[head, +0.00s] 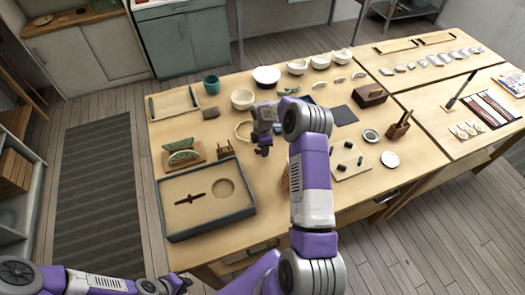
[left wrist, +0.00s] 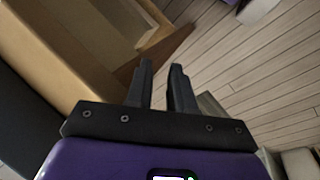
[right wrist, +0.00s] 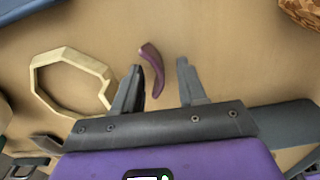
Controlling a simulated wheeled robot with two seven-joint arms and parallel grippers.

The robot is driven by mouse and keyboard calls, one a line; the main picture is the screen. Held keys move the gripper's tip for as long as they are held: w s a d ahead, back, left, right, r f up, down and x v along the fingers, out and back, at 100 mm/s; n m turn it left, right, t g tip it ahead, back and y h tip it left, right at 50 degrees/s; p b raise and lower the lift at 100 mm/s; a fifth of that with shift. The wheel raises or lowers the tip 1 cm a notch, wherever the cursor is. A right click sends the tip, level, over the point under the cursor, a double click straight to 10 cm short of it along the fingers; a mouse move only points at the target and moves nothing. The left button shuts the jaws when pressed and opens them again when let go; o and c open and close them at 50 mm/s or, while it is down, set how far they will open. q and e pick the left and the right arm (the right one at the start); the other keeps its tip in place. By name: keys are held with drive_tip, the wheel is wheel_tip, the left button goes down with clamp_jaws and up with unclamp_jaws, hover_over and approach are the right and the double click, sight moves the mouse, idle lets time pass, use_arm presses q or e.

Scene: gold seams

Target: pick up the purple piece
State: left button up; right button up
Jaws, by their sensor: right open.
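The purple piece (right wrist: 153,68), a small curved dark-purple shard with a pale brown tip, lies on the tan tabletop in the right wrist view. My right gripper (right wrist: 160,80) is open over the table, with the piece seen between its fingers, closer to the left one. The frames do not show contact. In the head view my right gripper (head: 263,148) reaches over the middle of the table, and I cannot make out the piece there. My left gripper (left wrist: 161,68) has its fingers apart with nothing between them, away from the tabletop items.
A cream many-sided ring (right wrist: 72,82) lies left of the piece. A grey-rimmed tray (head: 207,226) stands at the table's front left. Bowls (head: 266,76) line the back, and a dark-topped wooden box (head: 369,95) stands right. Bare tabletop surrounds the piece.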

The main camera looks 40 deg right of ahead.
clamp_jaws()
